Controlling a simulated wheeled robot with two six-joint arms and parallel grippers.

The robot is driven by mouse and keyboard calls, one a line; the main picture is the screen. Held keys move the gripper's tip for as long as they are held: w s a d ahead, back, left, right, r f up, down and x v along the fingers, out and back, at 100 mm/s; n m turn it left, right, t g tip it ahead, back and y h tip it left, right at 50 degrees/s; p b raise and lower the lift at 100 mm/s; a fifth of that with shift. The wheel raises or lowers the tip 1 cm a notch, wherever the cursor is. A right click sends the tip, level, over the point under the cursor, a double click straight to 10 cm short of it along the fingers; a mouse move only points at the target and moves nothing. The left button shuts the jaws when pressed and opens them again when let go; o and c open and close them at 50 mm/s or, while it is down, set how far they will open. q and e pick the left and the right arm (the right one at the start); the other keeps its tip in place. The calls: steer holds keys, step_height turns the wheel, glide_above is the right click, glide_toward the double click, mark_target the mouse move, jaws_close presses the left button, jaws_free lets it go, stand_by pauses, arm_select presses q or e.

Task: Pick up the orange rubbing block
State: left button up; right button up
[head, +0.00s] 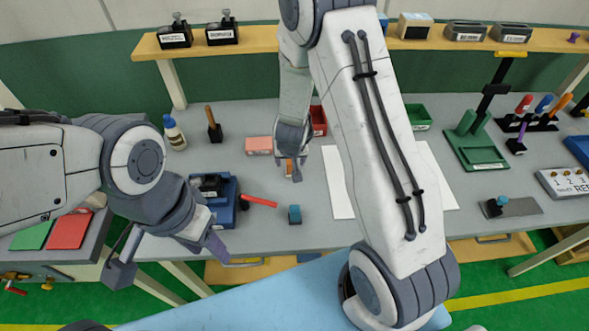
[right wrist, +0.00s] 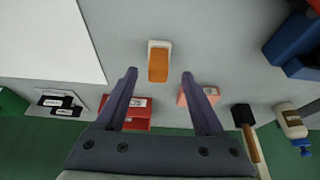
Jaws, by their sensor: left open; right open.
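The orange rubbing block (right wrist: 158,66) lies on the grey table, orange with a pale end. In the right wrist view it is centred between and slightly beyond my right gripper's open fingertips (right wrist: 160,75), with space on both sides. In the head view only a small orange part of the block (head: 289,169) shows beside the right gripper (head: 291,163); the gripper and arm hide the rest. I cannot tell how high the fingertips are above it. My left gripper (head: 168,258) is open and empty in front of the table's near left edge.
A pink block (head: 259,145) and red bin (head: 318,121) stand behind the orange block. A white sheet (head: 340,185) lies to its right. Bare table surrounds the orange block.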

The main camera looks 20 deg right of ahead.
mark_target(291, 165)
steer(key=x, duration=0.4)
steer(key=shift+d+f, duration=0.2)
steer(key=shift+f, duration=0.1)
jaws_close()
steer(key=shift+r, duration=0.1)
